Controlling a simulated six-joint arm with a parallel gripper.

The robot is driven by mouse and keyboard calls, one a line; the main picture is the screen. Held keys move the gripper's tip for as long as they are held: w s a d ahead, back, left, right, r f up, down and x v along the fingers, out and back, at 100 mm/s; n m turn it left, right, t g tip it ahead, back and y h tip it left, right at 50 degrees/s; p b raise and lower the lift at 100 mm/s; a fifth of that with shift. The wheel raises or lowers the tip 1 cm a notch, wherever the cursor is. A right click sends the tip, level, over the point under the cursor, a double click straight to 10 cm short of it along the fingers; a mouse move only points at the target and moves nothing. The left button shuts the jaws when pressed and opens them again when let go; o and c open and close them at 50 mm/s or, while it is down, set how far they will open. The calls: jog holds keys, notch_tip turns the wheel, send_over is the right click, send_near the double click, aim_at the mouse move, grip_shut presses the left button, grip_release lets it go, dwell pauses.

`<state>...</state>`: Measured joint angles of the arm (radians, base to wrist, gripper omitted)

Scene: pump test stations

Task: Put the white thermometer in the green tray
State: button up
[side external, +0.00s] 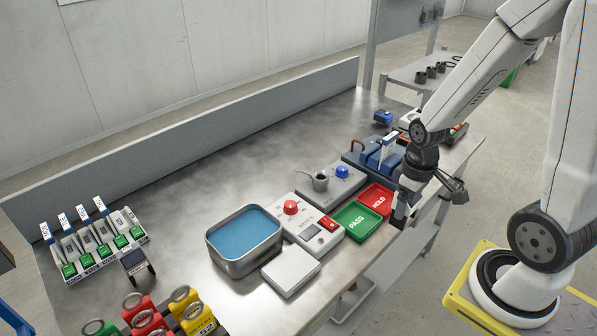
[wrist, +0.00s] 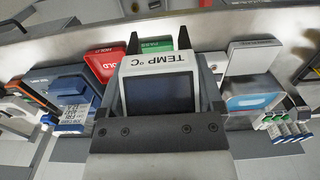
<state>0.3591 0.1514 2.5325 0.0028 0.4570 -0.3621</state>
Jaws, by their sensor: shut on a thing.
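The white thermometer (wrist: 160,85), with a dark screen and the label "TEMP °C", fills the middle of the wrist view. My gripper (wrist: 158,38) is shut on it, with a dark finger along each side. In the side external view my gripper (side external: 400,212) points down at the table's front edge, just right of the trays; the thermometer is hard to make out there. The green tray (side external: 352,224), marked PASS, lies left of my gripper and looks empty. It also shows in the wrist view (wrist: 157,45), partly hidden behind the thermometer.
The red tray (side external: 378,198), marked HOLD, adjoins the green one. A white unit with a red button (side external: 310,224) stands left of the green tray. A blue-filled metal basin (side external: 243,240) and a white box (side external: 290,272) stand farther left. A blue block (side external: 372,158) stands behind the red tray.

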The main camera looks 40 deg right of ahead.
jog(key=shift+w+d+f, duration=0.55)
jog(key=shift+w+f, duration=1)
jog(key=shift+w, duration=0.65)
jog(key=shift+w+d+f, duration=0.55)
jog(key=shift+w+f, duration=1)
jog(key=shift+w, duration=0.6)
jog(key=shift+w+d+f, duration=0.55)
jog(key=shift+w+f, duration=1)
jog(key=shift+w, duration=0.65)
jog(key=shift+f, duration=0.1)
jog(key=shift+w+f, duration=0.2)
jog(key=shift+f, duration=1.55)
jog(key=shift+f, duration=0.15)
jog(key=o, duration=1.2)
